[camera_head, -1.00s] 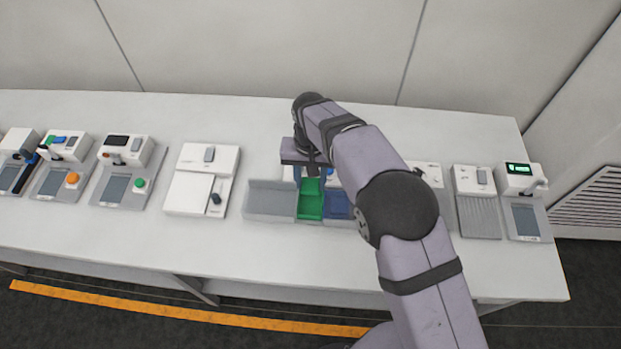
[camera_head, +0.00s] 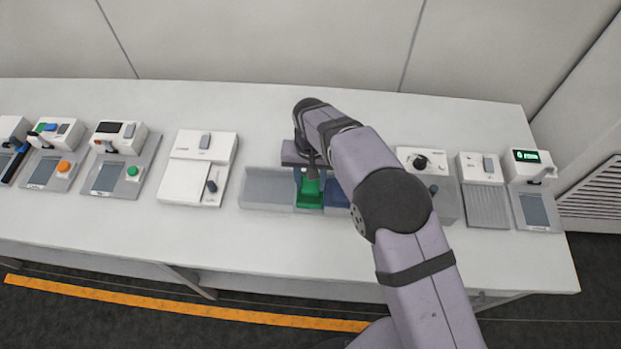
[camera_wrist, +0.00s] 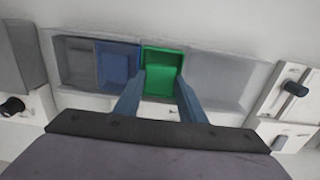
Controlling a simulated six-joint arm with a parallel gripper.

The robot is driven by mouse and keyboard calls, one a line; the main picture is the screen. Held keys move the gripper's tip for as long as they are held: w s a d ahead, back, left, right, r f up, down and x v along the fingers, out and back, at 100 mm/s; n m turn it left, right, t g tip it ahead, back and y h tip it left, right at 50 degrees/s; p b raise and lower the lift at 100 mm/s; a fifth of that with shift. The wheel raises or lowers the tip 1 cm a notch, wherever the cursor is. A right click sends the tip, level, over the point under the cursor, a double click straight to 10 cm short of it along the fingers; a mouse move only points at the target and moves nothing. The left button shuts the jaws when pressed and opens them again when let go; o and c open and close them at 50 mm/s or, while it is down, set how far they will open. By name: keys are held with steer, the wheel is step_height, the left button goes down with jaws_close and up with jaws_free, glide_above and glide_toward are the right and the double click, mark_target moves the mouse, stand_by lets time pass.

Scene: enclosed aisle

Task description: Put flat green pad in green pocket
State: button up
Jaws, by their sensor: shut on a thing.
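The green pocket (camera_head: 309,203) is a section of a long grey tray, beside a blue pocket (camera_head: 338,194). In the wrist view the green pocket (camera_wrist: 164,55) lies straight ahead of the fingers, with the blue pocket (camera_wrist: 117,63) to its left. My gripper (camera_head: 311,182) is over the green pocket, its fingers pointing down. In the wrist view my gripper (camera_wrist: 160,80) is shut on the flat green pad (camera_wrist: 158,88), a brighter green patch between the blue-grey fingers. The pad overlaps the pocket in view, so its exact height and whether it touches the floor cannot be told.
The grey tray (camera_head: 267,190) has a wide empty grey section on its left. A white device with a lever (camera_head: 200,165) stands to the left, and a device with a black knob (camera_head: 425,161) to the right. Bare table (camera_head: 150,235) lies in front.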

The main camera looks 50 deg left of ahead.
steer(key=shift+f, duration=0.15)
steer(key=o, duration=1.1)
steer(key=shift+o, duration=0.2)
steer(key=shift+a+r+b, duration=0.15)
steer(key=shift+r+b, duration=0.15)
steer(key=shift+r, duration=0.05)
step_height(320, 180, up, 5)
steer(key=shift+f+b, duration=0.1)
steer(key=shift+b, duration=0.75)
steer(key=shift+r, duration=0.95)
